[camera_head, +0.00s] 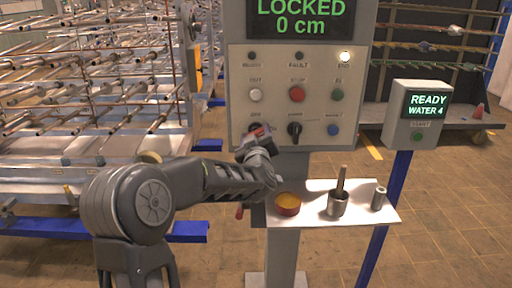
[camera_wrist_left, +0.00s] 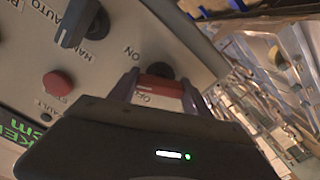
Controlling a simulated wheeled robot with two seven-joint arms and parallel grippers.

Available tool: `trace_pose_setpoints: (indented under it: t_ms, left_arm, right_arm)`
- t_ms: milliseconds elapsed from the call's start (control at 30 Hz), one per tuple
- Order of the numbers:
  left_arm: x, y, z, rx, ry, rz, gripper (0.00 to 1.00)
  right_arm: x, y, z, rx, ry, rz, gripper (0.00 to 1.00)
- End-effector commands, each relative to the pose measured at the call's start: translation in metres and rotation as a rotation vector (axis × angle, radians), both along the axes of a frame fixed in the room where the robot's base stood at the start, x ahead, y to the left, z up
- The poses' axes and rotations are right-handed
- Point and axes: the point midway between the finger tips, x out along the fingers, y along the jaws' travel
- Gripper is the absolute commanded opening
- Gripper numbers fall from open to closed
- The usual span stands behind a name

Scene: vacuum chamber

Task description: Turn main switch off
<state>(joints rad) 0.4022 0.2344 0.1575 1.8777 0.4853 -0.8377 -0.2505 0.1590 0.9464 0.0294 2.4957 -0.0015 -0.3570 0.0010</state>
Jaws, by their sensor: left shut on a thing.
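The main switch shows in the left wrist view as a red handle (camera_wrist_left: 160,86) with a dark round base behind it, on the grey control panel (camera_wrist_left: 105,60). An ON label is beside it, and another label is partly covered by my gripper. In the head view the switch (camera_head: 256,128) is at the panel's lower left, mostly hidden by my left gripper (camera_head: 258,136). The left gripper's fingers (camera_wrist_left: 157,92) are shut on the red handle, one on each side. I cannot tell which label the handle points to. My right gripper is not in view.
The panel also bears a black selector (camera_head: 295,129), a red stop button (camera_head: 296,94) and a blue button (camera_head: 333,130). Its display (camera_head: 300,17) reads LOCKED 0 cm. A white shelf (camera_head: 362,215) with small containers is below. A READY box (camera_head: 414,115) stands right.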

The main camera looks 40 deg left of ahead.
Motion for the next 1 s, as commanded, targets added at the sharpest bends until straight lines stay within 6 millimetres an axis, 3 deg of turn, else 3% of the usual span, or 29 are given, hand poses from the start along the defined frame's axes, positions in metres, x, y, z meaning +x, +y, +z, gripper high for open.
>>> trace_pose_setpoints:
  t_ms: [33, 300, 1000]
  left_arm:
    - [0.000, -0.001, -0.008, -0.036, -0.029, -0.001, 0.16]
    - [0.000, -0.001, -0.006, -0.240, -0.185, -0.002, 0.16]
    - [0.000, 0.000, -0.004, -0.743, -0.565, -0.001, 0.16]
  right_arm:
    - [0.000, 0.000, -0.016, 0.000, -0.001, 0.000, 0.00]
    - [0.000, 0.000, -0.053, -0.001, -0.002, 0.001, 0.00]
    - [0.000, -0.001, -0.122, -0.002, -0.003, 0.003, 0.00]
